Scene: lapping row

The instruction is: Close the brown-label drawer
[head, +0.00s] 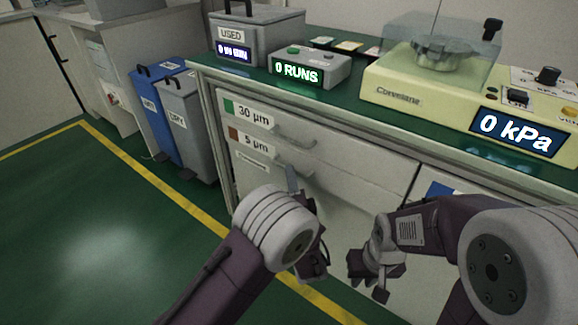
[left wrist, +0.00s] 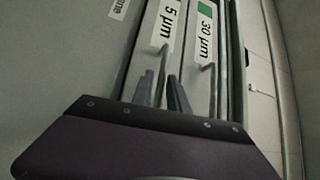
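The brown-label drawer (head: 262,159), marked 5 µm, is in the cabinet front below the green-label 30 µm drawer. Its label also shows in the left wrist view (left wrist: 168,24). Whether it stands out from the cabinet front is hard to tell. My left gripper (head: 293,180) is at this drawer's bar handle, partly hidden behind my own wrist. In the left wrist view its two fingers (left wrist: 162,84) are a little apart, with the handle (left wrist: 162,62) seen between them; firm contact is not clear. My right gripper (head: 368,276) is open and empty, in front of the lower cabinet.
The green-label drawer (head: 330,150) with its handle is just above. The green counter (head: 345,97) carries a grey USED bin (head: 262,40), a RUNS counter box (head: 308,70) and a cream machine (head: 400,92). Blue and grey bins (head: 190,115) stand left. Floor at left is clear.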

